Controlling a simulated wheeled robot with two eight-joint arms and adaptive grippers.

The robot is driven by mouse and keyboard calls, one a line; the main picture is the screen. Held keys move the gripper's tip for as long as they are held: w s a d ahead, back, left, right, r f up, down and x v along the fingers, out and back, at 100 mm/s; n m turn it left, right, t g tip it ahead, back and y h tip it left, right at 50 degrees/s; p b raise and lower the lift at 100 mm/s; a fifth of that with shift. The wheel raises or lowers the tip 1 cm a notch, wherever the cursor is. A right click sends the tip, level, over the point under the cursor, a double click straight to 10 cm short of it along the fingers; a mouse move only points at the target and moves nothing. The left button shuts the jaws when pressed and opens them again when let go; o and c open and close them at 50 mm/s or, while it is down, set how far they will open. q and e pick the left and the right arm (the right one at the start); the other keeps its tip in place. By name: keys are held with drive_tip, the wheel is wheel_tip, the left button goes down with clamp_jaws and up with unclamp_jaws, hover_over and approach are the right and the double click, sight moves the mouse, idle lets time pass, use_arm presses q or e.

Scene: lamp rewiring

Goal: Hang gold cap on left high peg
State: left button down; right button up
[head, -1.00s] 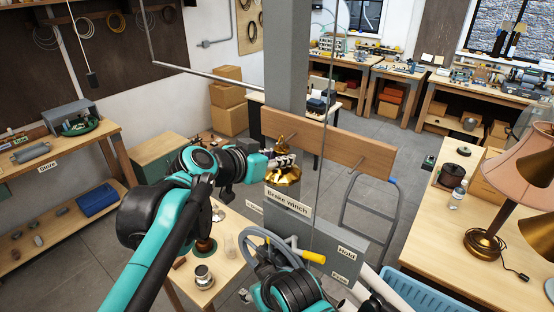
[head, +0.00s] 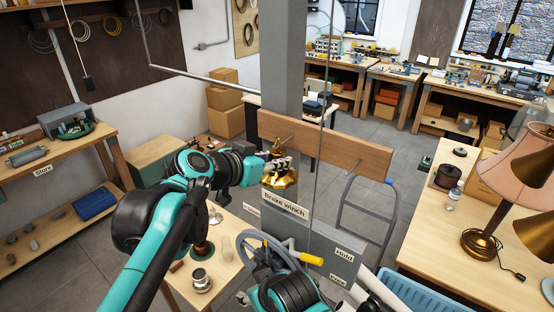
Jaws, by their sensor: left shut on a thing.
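The gold cap (head: 280,181) is a shiny bell-shaped piece with a narrow top, held upright in front of the wooden peg board (head: 330,145). My left gripper (head: 277,165) is shut on the cap near its narrow top. One peg (head: 287,138) sticks out at the left of the board, just above and behind the cap. Another peg (head: 360,161) sticks out farther right and is bare. I cannot tell whether the cap touches the left peg. My right arm shows at the bottom centre, but its fingers do not show.
The grey brake winch box (head: 330,250) stands below the cap, with a yellow-tipped handle (head: 312,260). A thin cable runs down in front of the board. A grey column (head: 284,60) rises behind it. The lamp table (head: 430,235) is at the right.

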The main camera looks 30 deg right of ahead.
use_arm(q)
drive_tip(key=shift+f, duration=0.15)
drive_tip(key=shift+w+d+f+b, duration=0.1)
drive_tip(key=shift+d+f+b, duration=0.05)
drive_tip(key=shift+f+b, duration=0.4)
drive_tip(key=c, duration=1.3)
unclamp_jaws()
drive_tip(key=v, duration=1.2)
